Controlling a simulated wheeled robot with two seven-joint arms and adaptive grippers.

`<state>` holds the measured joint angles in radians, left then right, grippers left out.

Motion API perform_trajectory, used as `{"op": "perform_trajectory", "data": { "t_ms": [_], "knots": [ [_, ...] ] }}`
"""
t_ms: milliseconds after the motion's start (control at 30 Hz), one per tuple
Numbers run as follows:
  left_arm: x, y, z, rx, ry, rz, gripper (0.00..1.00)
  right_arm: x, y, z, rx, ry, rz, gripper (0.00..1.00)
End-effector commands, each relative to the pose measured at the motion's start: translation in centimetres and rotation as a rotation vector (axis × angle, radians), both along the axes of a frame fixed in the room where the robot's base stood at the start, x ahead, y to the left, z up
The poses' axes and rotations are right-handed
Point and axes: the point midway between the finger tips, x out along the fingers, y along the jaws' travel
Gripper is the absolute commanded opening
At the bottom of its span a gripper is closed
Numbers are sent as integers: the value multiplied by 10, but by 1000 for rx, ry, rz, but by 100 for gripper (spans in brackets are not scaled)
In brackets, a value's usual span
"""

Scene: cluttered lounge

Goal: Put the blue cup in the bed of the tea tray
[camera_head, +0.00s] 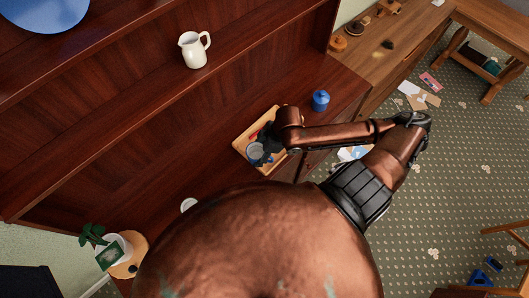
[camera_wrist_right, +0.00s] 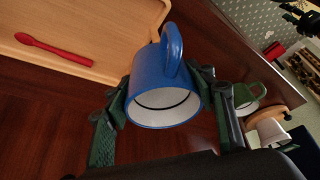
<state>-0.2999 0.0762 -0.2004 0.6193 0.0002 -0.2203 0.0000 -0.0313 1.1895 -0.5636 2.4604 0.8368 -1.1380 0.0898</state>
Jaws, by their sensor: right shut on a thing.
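The blue cup (camera_wrist_right: 165,90) is between the fingers of my right gripper (camera_wrist_right: 168,108), which is shut on it. Its open mouth and pale inside face the wrist camera, and its handle points up in that view. The tea tray (camera_wrist_right: 95,62) is light wood with a raised rim, and a red spoon (camera_wrist_right: 52,47) lies in its bed. In the head view the gripper (camera_head: 265,150) and cup (camera_head: 256,153) overlap the tray (camera_head: 241,150). I cannot tell how high the cup is above it. My left gripper is not in view.
A lidded blue jar (camera_head: 320,100) stands on the cabinet right of the tray. A white jug (camera_head: 194,50) stands on the shelf above. A potted plant (camera_head: 112,250) is at lower left. A green cup (camera_wrist_right: 249,95) shows right of my gripper in the wrist view.

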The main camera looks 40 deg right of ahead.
Motion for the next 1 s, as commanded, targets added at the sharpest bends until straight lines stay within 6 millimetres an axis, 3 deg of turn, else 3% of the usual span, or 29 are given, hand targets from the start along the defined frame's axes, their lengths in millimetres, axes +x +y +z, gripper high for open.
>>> {"op": "perform_trajectory", "data": {
  "t_ms": [67, 367, 800, 1000],
  "knots": [
    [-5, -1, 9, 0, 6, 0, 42, 8, -17, -5, -2, 4, -6, 20],
    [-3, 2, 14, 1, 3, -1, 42, 27, -47, -51, 1, 2, -3, 20],
    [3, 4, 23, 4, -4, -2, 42, 32, -56, -92, 2, 1, -1, 20],
    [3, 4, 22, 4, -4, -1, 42, 32, -56, -94, 1, 1, 0, 20]
  ]
}}
